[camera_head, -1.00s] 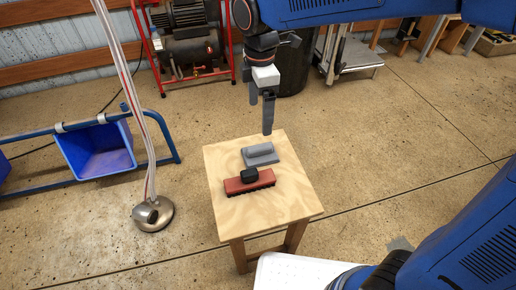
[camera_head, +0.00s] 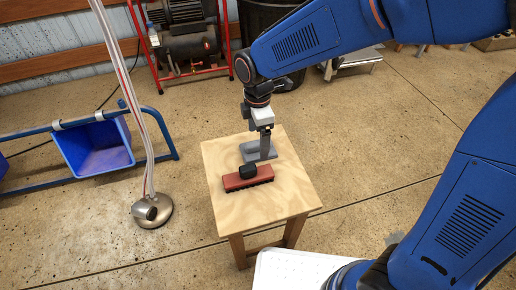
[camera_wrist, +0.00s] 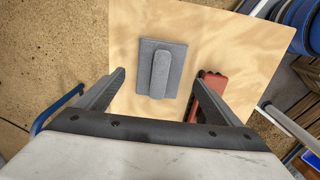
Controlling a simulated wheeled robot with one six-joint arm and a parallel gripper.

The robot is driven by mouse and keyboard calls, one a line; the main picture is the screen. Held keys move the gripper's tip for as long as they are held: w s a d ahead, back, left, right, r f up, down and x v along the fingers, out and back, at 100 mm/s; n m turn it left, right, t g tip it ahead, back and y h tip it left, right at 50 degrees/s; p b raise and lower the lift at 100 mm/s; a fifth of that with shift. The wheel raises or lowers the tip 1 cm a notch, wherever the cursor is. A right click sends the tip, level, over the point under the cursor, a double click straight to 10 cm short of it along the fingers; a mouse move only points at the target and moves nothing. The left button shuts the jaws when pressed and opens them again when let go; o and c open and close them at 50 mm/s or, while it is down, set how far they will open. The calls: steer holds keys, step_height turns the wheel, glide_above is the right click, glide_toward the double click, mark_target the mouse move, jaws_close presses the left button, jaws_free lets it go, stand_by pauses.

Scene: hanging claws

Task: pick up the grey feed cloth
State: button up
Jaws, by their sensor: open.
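The grey feed cloth (camera_head: 250,151) lies flat on the wooden stool near its far side, with a raised grey ridge along its middle. In the wrist view the cloth (camera_wrist: 173,68) shows whole, ahead of and between the fingertips. My gripper (camera_head: 264,152) is low over the cloth and hides part of it in the head view. In the wrist view my gripper (camera_wrist: 160,82) is open, with nothing between its fingers. I cannot tell whether a fingertip touches anything.
A red brush with a black knob (camera_head: 249,180) lies close to the cloth on the stool (camera_head: 240,210). In the wrist view the brush (camera_wrist: 213,84) is partly behind the right finger. A hose stand (camera_head: 152,210) and blue bin (camera_head: 97,148) are to the left.

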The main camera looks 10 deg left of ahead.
mark_target(258, 143)
steer(key=shift+f, duration=1.65)
steer(key=c, duration=1.2)
steer(key=shift+o, duration=0.2)
step_height(258, 143, up, 10)
steer(key=shift+r, duration=0.1)
